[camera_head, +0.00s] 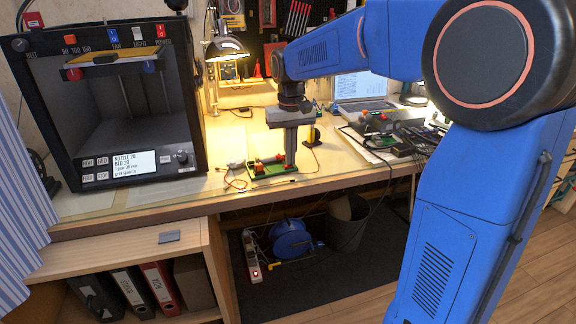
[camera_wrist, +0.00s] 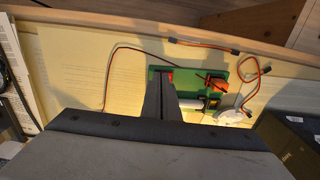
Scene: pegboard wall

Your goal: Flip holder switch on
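A green board (camera_head: 272,172) lies on the desk and carries small red and orange parts; it is the likely holder. In the wrist view the green board (camera_wrist: 240,67) bears an orange-red block (camera_wrist: 216,84) and a pale cylinder. A small red part (camera_wrist: 168,73) shows right at my fingertips, partly hidden by them; I cannot tell which part is the switch or how it is set. My gripper (camera_head: 290,166) points down at the right part of the board. In the wrist view my gripper (camera_wrist: 160,74) has its fingers together with nothing seen between them. Contact is unclear.
A 3D printer (camera_head: 110,110) stands left, and a desk lamp (camera_head: 226,47) behind. A laptop (camera_head: 362,90) and electronics (camera_head: 385,130) are at the right. Loose wires (camera_wrist: 258,75) lie around the board. The desk front edge (camera_wrist: 225,42) is close.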

